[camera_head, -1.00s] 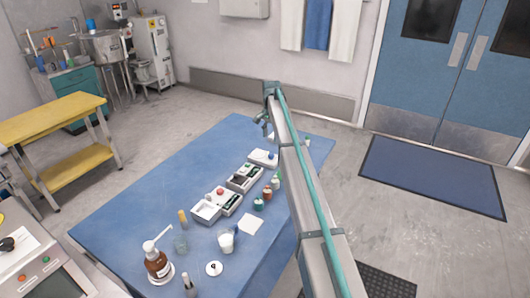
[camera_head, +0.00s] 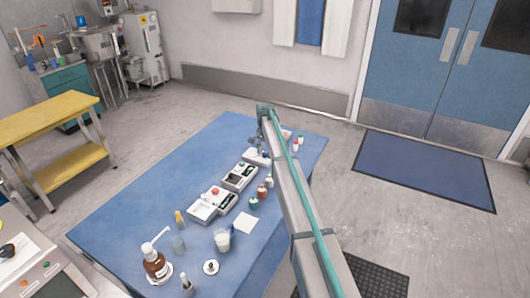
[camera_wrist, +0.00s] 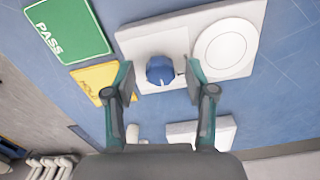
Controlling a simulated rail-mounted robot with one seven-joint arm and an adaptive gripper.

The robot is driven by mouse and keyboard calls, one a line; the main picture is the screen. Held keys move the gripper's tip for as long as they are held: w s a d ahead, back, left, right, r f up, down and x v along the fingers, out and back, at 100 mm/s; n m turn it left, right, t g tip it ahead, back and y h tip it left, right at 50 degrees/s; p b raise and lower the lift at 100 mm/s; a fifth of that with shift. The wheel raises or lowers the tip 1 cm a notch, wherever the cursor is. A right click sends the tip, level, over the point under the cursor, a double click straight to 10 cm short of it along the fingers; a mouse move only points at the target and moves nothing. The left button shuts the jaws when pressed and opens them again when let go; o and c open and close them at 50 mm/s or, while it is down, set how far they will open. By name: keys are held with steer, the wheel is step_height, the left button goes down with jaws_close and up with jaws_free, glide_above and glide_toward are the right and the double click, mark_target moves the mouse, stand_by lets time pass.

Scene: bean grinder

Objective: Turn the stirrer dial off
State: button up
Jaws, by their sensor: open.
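The stirrer (camera_wrist: 140,40) is a white flat box with a round white plate (camera_wrist: 222,47) on its right and a blue dial (camera_wrist: 160,70) on its left in the wrist view. My gripper (camera_wrist: 158,76) is open, with one teal-edged finger on each side of the dial. The fingertips are close to the dial; I cannot tell whether they touch it. A small mark shows just right of the dial, but its setting is unclear. In the head view, the stirrer (camera_head: 257,158) is small and partly hidden by my arm.
A green PASS card (camera_wrist: 67,30) and a yellow card (camera_wrist: 93,80) lie left of the stirrer. Another white item (camera_wrist: 201,132) is below it. White devices (camera_head: 212,205), a pump bottle (camera_head: 155,262) and a white beaker (camera_head: 222,240) stand nearer on the blue table (camera_head: 120,215).

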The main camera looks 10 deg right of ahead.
jaws_close()
steer(key=shift+n, duration=0.3)
steer(key=n+b, duration=0.2)
steer(key=n, duration=0.1)
steer(key=shift+f, duration=0.1)
steer(key=n+b, duration=0.2)
steer(key=n, duration=0.3)
steer(key=shift+n, duration=0.3)
steer(key=n+b, duration=0.1)
steer(key=n, duration=0.3)
steer(key=shift+d+n+b, duration=0.1)
steer(key=shift+n+b, duration=0.2)
steer(key=shift+b, duration=0.1)
steer(key=shift+n+b, duration=0.35)
steer(key=shift+n, duration=1.65)
